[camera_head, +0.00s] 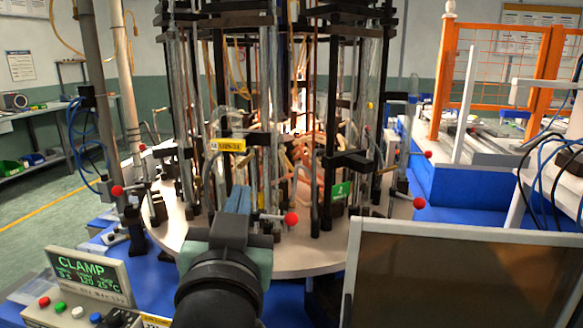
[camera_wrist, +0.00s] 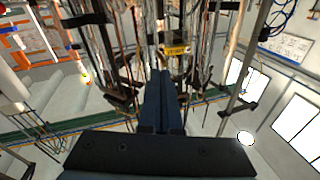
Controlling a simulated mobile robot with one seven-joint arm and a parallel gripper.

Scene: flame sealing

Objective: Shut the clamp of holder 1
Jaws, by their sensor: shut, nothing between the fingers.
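My gripper (camera_head: 239,197) is shut and empty, its blue fingers pointing up towards the rotary machine's front. In the wrist view its fingers (camera_wrist: 161,75) lie together, just below a yellow label. That yellow label (camera_head: 228,145) is on the front holder, above the fingertips in the head view; it also shows in the wrist view (camera_wrist: 176,50). Its small print is unclear, so I cannot tell for sure that this is holder 1. A lever with a red ball (camera_head: 291,218) sticks out right of my gripper. Whether the holder's clamp is open or shut I cannot tell.
A green label reading 2 (camera_head: 341,190) marks a post to the right. Other red-ball levers stick out at the left (camera_head: 117,190) and right (camera_head: 419,203) of the round table (camera_head: 300,262). A panel reading CLAMP (camera_head: 90,272) stands front left; a dark framed panel (camera_head: 460,285) stands front right.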

